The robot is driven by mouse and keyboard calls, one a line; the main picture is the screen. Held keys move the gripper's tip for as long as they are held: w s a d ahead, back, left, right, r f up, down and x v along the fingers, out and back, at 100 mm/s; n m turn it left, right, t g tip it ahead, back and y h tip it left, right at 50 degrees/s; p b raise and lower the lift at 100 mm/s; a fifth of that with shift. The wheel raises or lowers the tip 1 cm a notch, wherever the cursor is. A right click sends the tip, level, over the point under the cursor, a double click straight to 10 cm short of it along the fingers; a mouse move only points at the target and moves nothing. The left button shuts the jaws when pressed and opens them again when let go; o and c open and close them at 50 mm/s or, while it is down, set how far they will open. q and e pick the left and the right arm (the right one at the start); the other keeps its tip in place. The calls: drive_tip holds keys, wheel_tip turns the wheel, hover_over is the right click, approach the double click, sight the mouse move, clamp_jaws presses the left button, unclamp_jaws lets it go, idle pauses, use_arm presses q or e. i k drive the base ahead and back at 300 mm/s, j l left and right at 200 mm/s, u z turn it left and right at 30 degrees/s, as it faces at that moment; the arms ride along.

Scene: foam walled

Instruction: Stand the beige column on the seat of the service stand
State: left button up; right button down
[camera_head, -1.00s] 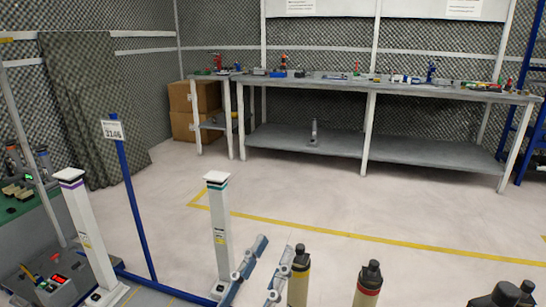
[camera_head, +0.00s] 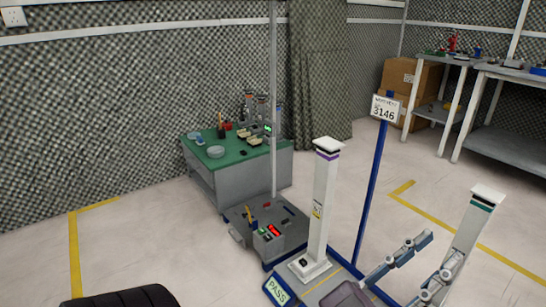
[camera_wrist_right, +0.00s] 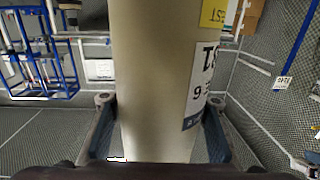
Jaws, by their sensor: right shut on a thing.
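In the right wrist view, a beige column (camera_wrist_right: 153,60) fills the middle, upright in the picture. It carries yellow and white labels on its right side. My right gripper (camera_wrist_right: 160,108) is shut on it, one finger on each side. The column's ends are out of view. My left gripper (camera_head: 445,246) is open at the lower right of the head view, in front of the foot of the teal-banded white post. Low in the head view is what looks like the service stand (camera_head: 312,272), with white posts, a blue pole and a PASS plate. I cannot make out its seat.
A dark rounded thing (camera_head: 120,297) shows at the bottom left. Floor at left is clear.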

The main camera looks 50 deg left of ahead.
sight(275, 217)
drive_tip(key=j, duration=0.65)
drive_tip(key=i+j, duration=0.1)
drive_tip(key=j, duration=0.55)
drive_tip(key=j+u, duration=0.1)
drive_tip(key=j, duration=0.55)
drive_tip(key=i+j, duration=0.15)
drive_tip(key=j, duration=0.45)
drive_tip(key=j+u, duration=0.1)
drive_tip(key=j, duration=0.55)
drive_tip(key=i+j, duration=0.45)
drive_tip(key=j, duration=0.15)
drive_tip(key=i+j, duration=0.45)
drive_tip(key=j, duration=0.2)
